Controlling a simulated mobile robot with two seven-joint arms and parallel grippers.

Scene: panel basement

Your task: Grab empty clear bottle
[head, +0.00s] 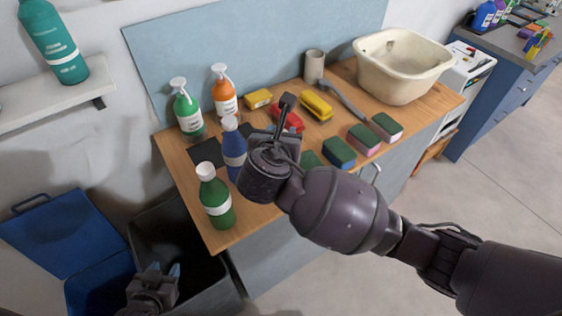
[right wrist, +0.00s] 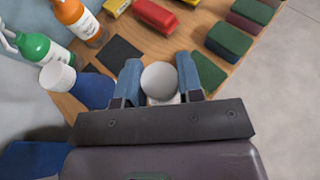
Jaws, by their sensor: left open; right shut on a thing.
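My right gripper (right wrist: 160,78) is shut on a bottle with a round pale grey cap (right wrist: 160,80). The cap sits between the two blue-grey fingers in the right wrist view. The bottle's body is almost all hidden, so I cannot tell whether it is clear or empty. In the head view my right wrist hides it, over the wooden counter (head: 240,222). My left gripper (head: 160,271) is open and empty at the lower left, over a dark bin. A blue bottle (head: 234,150) and a green bottle (head: 217,205), both white-capped, stand left of my right wrist.
Green (head: 188,112) and orange (head: 224,95) spray bottles stand at the counter's back. Sponges, a brush, a cup (head: 314,66) and a cream basin (head: 402,75) fill the rest. The dark bin (head: 165,222) and blue bin (head: 65,238) stand at left. A shelf (head: 55,98) juts out above.

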